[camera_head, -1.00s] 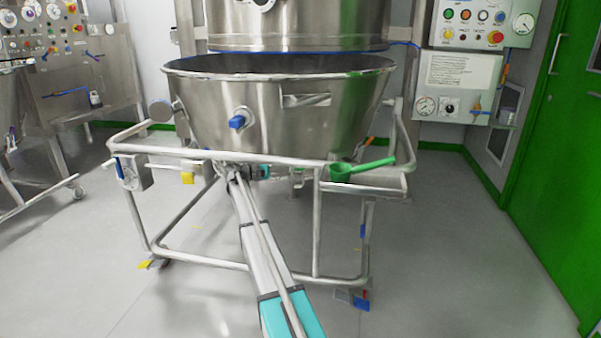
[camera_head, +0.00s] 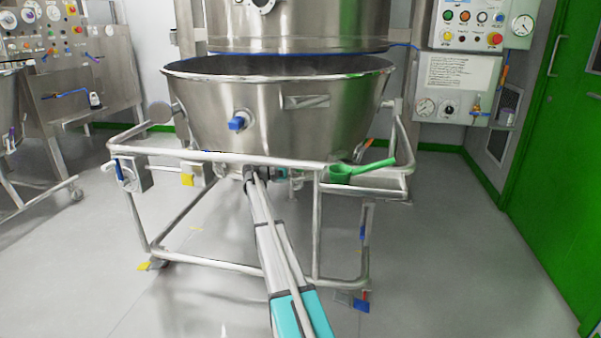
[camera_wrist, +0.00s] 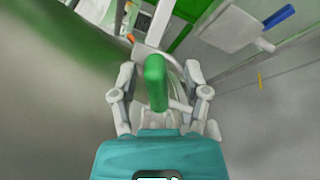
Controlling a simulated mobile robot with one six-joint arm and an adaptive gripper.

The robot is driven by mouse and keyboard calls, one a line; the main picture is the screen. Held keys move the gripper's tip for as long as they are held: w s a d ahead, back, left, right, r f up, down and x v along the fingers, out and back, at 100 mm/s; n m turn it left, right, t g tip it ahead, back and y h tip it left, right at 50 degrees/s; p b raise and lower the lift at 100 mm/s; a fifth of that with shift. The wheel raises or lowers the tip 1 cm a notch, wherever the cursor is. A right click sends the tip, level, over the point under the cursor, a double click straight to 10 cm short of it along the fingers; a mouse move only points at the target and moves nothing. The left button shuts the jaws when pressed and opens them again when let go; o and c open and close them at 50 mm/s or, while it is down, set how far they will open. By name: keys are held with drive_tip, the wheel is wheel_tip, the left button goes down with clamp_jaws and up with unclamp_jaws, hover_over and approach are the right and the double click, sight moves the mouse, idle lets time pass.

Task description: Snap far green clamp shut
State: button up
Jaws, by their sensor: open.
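A green clamp handle (camera_wrist: 155,82) stands between the two fingers of my gripper (camera_wrist: 160,74) in the wrist view. The fingers are spread to either side of it, with gaps showing, and my gripper is open. A pale metal arm of the clamp runs up and away beyond the green grip.
A green scoop (camera_head: 365,168) lies on the right of the cart frame (camera_head: 225,158), close to my arm. A blue-capped port (camera_head: 238,122) sticks out of the bowl front. A control panel (camera_head: 480,22) and green door (camera_head: 560,150) stand at right. The floor at right is clear.

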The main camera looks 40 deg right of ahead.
drive_tip(key=shift+s+d, duration=0.15)
drive_tip(key=shift+d, duration=0.15)
clamp_jaws()
drive_tip(key=shift+a, duration=0.2)
drive_tip(key=shift+d, duration=0.15)
